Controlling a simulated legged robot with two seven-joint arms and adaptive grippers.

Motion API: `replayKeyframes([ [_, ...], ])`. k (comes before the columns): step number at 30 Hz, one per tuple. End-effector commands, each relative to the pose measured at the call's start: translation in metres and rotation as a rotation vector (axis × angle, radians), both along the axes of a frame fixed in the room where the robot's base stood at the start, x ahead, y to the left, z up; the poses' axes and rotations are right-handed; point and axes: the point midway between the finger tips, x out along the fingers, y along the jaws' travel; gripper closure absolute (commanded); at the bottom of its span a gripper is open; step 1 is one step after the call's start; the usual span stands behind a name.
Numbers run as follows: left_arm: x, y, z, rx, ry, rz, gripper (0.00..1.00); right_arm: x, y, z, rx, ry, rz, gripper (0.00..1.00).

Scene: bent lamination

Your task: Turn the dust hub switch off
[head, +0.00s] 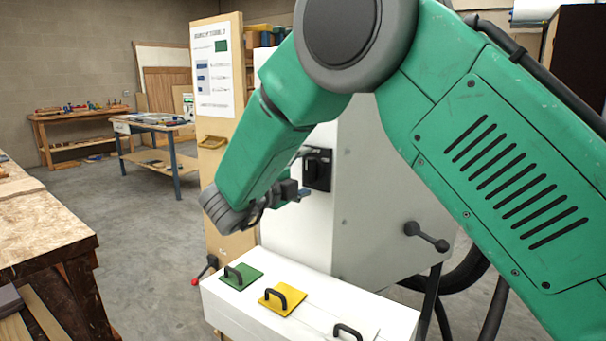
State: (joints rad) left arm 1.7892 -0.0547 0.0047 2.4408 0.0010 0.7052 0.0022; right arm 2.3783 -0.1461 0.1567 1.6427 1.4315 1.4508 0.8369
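A black switch box (318,169) is on the front of a tall white cabinet (345,215); its lever position is too small to tell. My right arm comes in from the upper right, and its green links cover part of the cabinet. My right gripper (291,192) is just left of and below the switch box in the picture. Its fingers are small, dark and partly hidden by the wrist, so I cannot tell whether they are open or whether they touch the switch. My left gripper is out of view.
A low white box (240,309) in front carries a green plate (240,283), a yellow plate (270,302) and another black handle (347,332). A wooden board (215,185) stands left of the cabinet. A workbench (40,225) is at the left; the floor between is clear.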

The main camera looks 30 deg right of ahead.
Motion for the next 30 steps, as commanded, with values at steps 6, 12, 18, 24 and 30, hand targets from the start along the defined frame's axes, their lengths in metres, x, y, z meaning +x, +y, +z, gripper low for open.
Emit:
replayKeyframes([
  [6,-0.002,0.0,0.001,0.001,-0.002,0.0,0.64,-0.005,0.01,0.001,0.0,-0.002,0.0,0.3],
  [12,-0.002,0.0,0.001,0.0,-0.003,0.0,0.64,-0.019,0.05,0.0,-0.002,-0.001,0.002,0.3],
  [18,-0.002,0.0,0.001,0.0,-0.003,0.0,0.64,-0.033,0.089,-0.001,-0.003,0.002,0.004,0.3],
  [24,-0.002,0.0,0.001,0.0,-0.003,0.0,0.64,-0.041,0.111,-0.002,-0.001,0.004,0.003,0.3],
  [30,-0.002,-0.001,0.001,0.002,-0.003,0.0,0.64,-0.043,0.113,-0.003,0.0,0.004,0.001,0.3],
])
